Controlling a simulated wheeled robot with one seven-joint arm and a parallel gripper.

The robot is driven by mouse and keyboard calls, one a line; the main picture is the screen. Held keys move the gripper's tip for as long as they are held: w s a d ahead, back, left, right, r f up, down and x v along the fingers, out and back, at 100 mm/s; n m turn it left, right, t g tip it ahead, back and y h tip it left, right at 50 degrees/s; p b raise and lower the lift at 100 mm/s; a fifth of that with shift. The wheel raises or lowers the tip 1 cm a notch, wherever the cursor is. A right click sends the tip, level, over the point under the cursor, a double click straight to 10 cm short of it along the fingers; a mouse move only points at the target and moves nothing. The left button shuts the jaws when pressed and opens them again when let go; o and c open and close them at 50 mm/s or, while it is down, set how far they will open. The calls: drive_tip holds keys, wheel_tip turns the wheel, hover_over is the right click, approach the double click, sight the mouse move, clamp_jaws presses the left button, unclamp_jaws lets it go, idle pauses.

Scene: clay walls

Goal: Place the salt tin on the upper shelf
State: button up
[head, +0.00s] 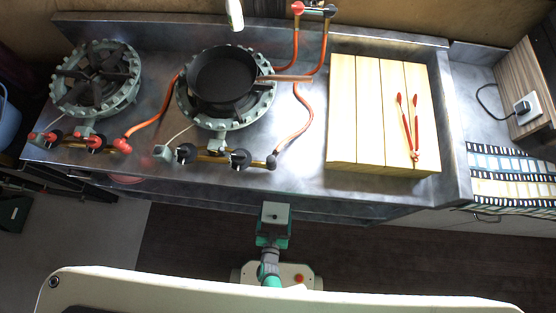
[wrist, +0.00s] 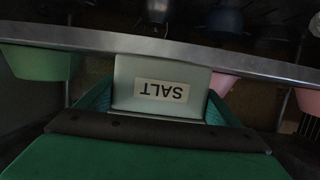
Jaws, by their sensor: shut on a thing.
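The salt tin (wrist: 130,75) is a pale grey-white box with a white label reading SALT, upside down in the wrist view. It sits between the teal fingers of my gripper (wrist: 160,107), which is shut on it. In the head view the tin (head: 276,213) shows as a small pale square at the end of my gripper (head: 273,238), just in front of the counter's front edge. In the wrist view a metal edge (wrist: 245,62) runs just beyond the tin; I cannot tell whether they touch. I cannot make out which surface is the upper shelf.
A green bowl (wrist: 40,63) and pink bowls (wrist: 222,83) (wrist: 308,101) show along the metal edge. On the counter (head: 305,165) are two burners (head: 97,80) (head: 228,115), a black pan (head: 226,75), and a wooden board (head: 343,110) with red tongs (head: 407,120). Dark floor (head: 390,250) is clear at right.

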sight(278, 196)
drive_tip(key=w, duration=0.8)
drive_tip(key=shift+w+d, duration=0.15)
drive_tip(key=shift+w, duration=0.25)
drive_tip(key=shift+f, duration=0.2)
drive_tip(key=o, duration=1.1)
drive_tip(key=shift+r, duration=0.1)
